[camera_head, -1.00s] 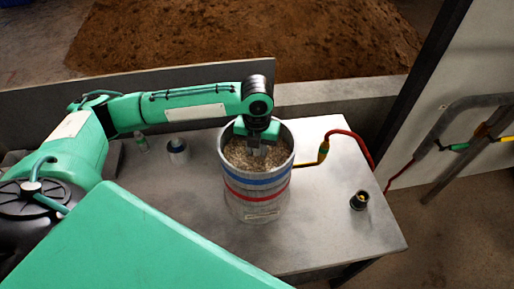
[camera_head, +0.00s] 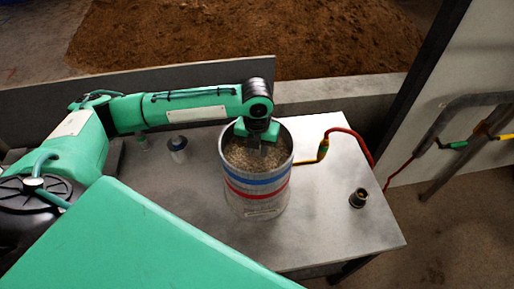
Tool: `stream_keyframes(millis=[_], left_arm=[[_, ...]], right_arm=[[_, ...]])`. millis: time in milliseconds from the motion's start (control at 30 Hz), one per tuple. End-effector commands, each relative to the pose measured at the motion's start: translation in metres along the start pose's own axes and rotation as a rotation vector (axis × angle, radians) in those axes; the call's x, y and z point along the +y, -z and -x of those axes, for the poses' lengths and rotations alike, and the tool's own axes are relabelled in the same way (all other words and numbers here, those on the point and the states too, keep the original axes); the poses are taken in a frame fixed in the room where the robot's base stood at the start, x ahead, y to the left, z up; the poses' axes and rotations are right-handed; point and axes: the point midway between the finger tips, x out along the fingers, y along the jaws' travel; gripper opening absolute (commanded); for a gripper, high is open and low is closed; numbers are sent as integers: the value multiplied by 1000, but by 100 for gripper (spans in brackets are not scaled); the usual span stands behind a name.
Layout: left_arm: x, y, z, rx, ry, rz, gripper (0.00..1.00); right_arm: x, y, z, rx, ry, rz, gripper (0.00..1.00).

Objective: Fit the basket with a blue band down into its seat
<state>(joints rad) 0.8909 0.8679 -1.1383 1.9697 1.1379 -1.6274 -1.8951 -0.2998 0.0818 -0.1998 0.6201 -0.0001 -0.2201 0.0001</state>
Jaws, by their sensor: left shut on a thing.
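The basket with a blue band (camera_head: 257,180) is a grey metal cylinder full of pale grain (camera_head: 250,156). It stands about upright on the metal table. A red band (camera_head: 258,195) runs around the cylinder just below the blue one. I cannot tell whether the red-banded part is a separate vessel, and no gap shows between them. My left gripper (camera_head: 256,142) points down at the far side of the basket's mouth and is shut on the basket; its fingertips and the exact grip are partly hidden. The seat is not clearly visible. My right gripper is not in view.
The metal table (camera_head: 335,215) is clear to the right, except for a small dark fitting (camera_head: 358,198). A red and yellow hose (camera_head: 346,131) crosses its back right. A small metal cup (camera_head: 178,150) stands left of the basket. A low wall (camera_head: 330,95) runs behind.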

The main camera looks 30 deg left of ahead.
Motion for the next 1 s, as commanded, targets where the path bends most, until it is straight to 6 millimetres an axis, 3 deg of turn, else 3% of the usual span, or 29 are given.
stream_keyframes(millis=[400, 433, 533, 567, 833, 1000], left_arm=[[0, -1, 0, -2, 2, 0, 0], [0, -1, 0, -2, 2, 0, 28], [0, -1, -1, -1, 1, 0, 48], [0, 0, -1, -1, 1, 0, 50], [0, 0, -2, 2, -1, 0, 50], [0, 0, 12, -1, 1, -1, 50]], right_arm=[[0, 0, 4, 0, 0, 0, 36], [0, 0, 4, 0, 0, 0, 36], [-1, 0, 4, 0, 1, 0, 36], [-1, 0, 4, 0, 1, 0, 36], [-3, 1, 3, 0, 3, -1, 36], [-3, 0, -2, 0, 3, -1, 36]])
